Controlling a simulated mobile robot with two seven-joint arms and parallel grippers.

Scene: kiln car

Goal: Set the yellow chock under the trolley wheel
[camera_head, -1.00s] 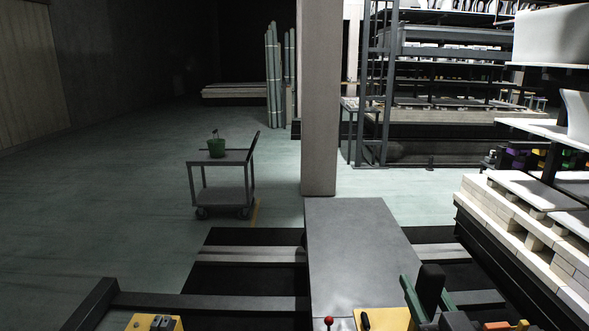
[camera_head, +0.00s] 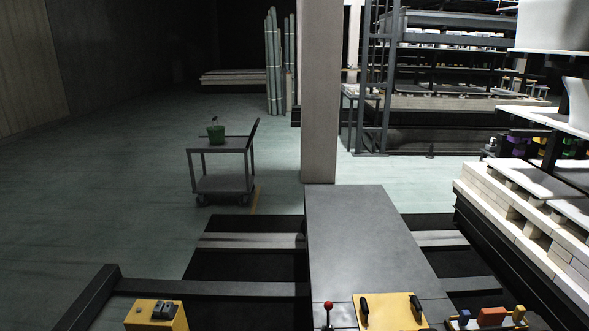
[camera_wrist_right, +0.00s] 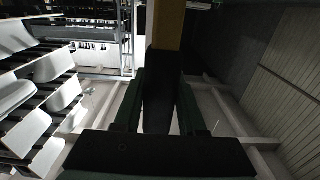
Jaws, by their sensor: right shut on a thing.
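The grey trolley (camera_head: 222,184) stands upright on the floor left of the pillar, with a green pot (camera_head: 215,134) on its top shelf. Its small dark wheels (camera_head: 201,199) show at the base, the far ones poorly. My right gripper (camera_wrist_right: 163,60) shows in the right wrist view with its green and black fingers closed. A dull yellow block, which looks like the chock (camera_wrist_right: 168,25), sticks out past the fingertips; its full shape is hidden. The right gripper is out of the head view, and my left gripper is in no view.
A pillar (camera_head: 319,100) stands right of the trolley. A grey deck (camera_head: 365,235) and dark pits crossed by beams (camera_head: 250,242) lie in front. A yellow plate with black handles (camera_head: 390,312) is near. Shelves of white slabs stand right; floor left of the trolley is clear.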

